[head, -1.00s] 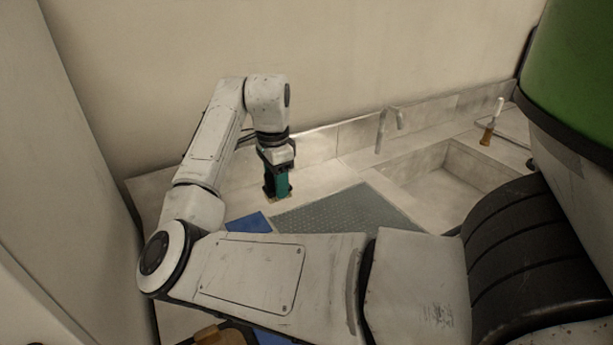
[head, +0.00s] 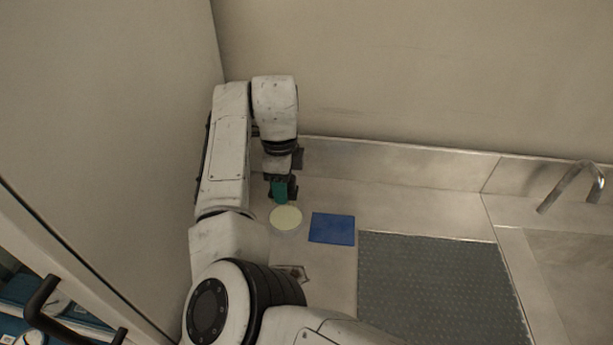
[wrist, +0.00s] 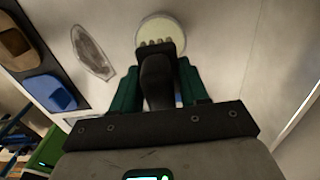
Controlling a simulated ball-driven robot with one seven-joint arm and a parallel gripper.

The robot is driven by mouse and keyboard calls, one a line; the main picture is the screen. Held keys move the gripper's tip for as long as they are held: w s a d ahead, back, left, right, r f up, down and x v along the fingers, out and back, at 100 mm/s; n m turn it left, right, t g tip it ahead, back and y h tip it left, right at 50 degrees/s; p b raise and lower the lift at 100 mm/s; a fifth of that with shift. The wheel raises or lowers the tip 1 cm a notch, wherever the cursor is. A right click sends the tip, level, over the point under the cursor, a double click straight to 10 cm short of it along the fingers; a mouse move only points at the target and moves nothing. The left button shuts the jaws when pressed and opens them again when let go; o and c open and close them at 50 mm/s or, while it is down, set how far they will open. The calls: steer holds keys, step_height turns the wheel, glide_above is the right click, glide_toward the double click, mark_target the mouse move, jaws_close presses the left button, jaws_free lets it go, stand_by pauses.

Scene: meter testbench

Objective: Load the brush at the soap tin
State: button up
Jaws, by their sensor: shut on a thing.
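The soap tin (head: 286,218) is a round, pale cream disc on the counter by the left wall, left of a blue cloth-like square. My gripper (head: 281,192) with its green fingers is just behind and above the tin in the head view. In the wrist view my gripper (wrist: 157,88) is shut on a dark brush (wrist: 157,78). The brush's pale bristle tufts overlap the tin (wrist: 160,22) in that view. I cannot tell whether the bristles touch the soap. The brush is hidden in the head view.
A blue square (head: 332,228) and a grey textured mat (head: 435,285) lie right of the tin. A faucet (head: 572,185) and sink are at far right. In the wrist view an oval metallic item (wrist: 92,52) and a dark tray with blue (wrist: 48,92) and brown pieces lie left.

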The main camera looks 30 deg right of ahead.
steer(key=shift+f+b, duration=2.45)
steer(key=shift+f, duration=0.45)
steer(key=shift+s+f, duration=0.1)
steer(key=shift+f, duration=0.5)
stand_by(0.4)
steer(key=shift+r+p, duration=3.05)
steer(key=shift+r, duration=0.55)
